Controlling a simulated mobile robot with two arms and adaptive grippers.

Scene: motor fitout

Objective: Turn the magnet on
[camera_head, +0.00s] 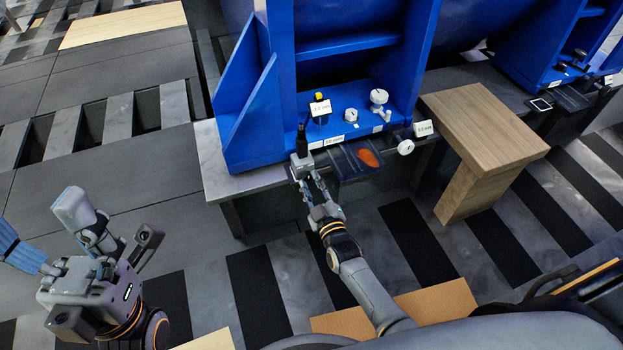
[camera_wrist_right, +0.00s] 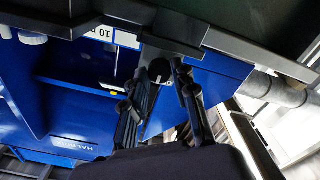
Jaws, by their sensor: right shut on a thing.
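The magnet looks to be the small grey block (camera_head: 302,166) with a black upright stem, at the front left edge of the blue fixture in the head view. My right gripper (camera_head: 309,179) reaches it from the front, with its fingertips at the block's front face. In the right wrist view a dark round knob (camera_wrist_right: 159,70) with a pale mark sits between the fingertips, which close on it. The knob itself is hidden by the fingers in the head view. My left gripper is at the lower left, away from the bench; its finger opening is unclear.
The blue fixture (camera_head: 250,110) stands on a grey bench (camera_head: 215,165). Next to the magnet are a dark tray (camera_head: 345,163) with an orange item, a white handwheel (camera_head: 405,147), white knobs and label cards. A wooden stand (camera_head: 485,120) is to the right. Striped floor lies in front.

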